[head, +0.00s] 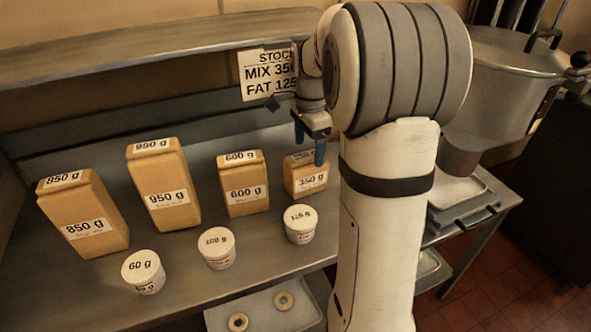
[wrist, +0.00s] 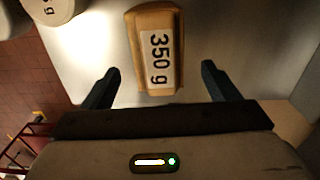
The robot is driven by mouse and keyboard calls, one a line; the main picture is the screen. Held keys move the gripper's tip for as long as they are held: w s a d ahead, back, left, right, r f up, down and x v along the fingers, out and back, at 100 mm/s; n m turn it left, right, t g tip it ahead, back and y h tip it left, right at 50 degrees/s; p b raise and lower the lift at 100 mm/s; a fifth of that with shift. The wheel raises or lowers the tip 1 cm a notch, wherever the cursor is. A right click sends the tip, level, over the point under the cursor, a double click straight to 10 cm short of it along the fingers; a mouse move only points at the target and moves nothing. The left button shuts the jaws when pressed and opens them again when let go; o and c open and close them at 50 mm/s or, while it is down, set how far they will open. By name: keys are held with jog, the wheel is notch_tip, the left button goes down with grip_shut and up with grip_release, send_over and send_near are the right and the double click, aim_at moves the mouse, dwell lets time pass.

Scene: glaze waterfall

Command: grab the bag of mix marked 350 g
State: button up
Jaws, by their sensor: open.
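The bag of mix marked 350 g (head: 308,181) is the small tan bag at the right end of the row on the steel shelf, partly behind my arm. In the wrist view the bag's labelled top (wrist: 157,50) lies just beyond and between my fingertips. My gripper (head: 309,149) is above the bag in the head view, with blue fingers pointing down. In the wrist view my gripper (wrist: 160,82) is open and its fingers stand apart on either side, with nothing between them. Its exact height above the bag is hard to tell.
Bags marked 600 g (head: 243,190), 950 g (head: 165,190) and 850 g (head: 85,220) stand to the left. Tubs marked 125 g (head: 300,224), 60 g (head: 143,271) and one more (head: 216,248) stand in front. A sign (head: 266,75) hangs behind; a pot (head: 505,80) is right.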

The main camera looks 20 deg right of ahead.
aim_at(306, 170)
jog(key=f, duration=0.4)
jog(key=a+f, duration=0.1)
jog(key=f, duration=0.1)
jog(key=shift+s+f, duration=0.25)
jog(key=shift+d+f, duration=0.1)
jog(key=shift+f, duration=0.5)
jog(key=shift+c, duration=0.4)
jog(key=shift+r, duration=0.1)
jog(key=c, duration=1.2)
